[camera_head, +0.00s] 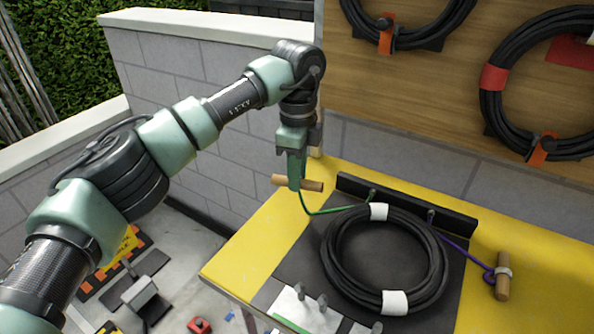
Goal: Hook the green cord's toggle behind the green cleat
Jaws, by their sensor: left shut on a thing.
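My left gripper (294,168) is shut on the wooden toggle (312,185) and holds it in the air above the yellow table's (237,262) left back part. The green cord (318,213) hangs from the toggle in a slack curve and runs right to a peg on the black bar (400,203) behind the cable coil. A pale plate (290,308) with a green strip (289,323) lies at the table's front, with grey upright posts (322,302) at it. I cannot tell for sure which post is the green cleat. My right gripper is out of view.
A black cable coil (335,262) with white ties lies on a dark mat. A purple cord (465,253) ends in a second wooden toggle (503,283) at the right. More coils hang on the wooden board (440,80) behind. A low block wall (170,62) stands at the left.

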